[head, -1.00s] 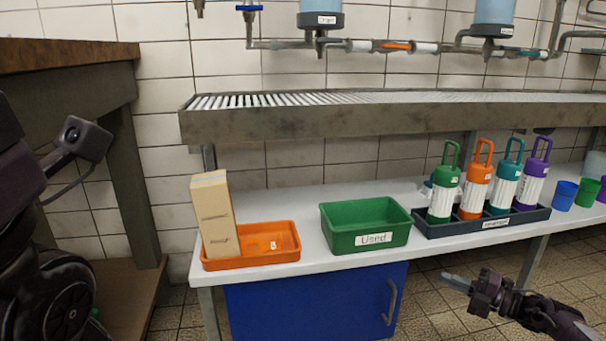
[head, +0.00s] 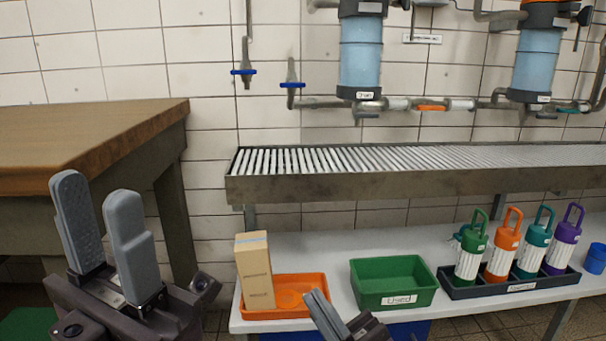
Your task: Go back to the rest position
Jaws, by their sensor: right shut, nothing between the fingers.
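My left gripper (head: 97,192) stands large at the lower left, its two grey fingers pointing up and apart with nothing between them. My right gripper (head: 322,306) is at the bottom middle, its fingers together and empty. It appears in front of the orange tray (head: 312,281) and left of the green bin (head: 358,290); I cannot tell how far it is from them. My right arm below the wrist is cut off by the bottom edge.
A tall cardboard box (head: 255,272) stands in the orange tray on the white bench (head: 335,240). Several coloured bottles stand in a dark rack (head: 460,291) at right. A slatted metal shelf (head: 420,182) runs above. A wooden table (head: 80,140) is at left, behind my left gripper.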

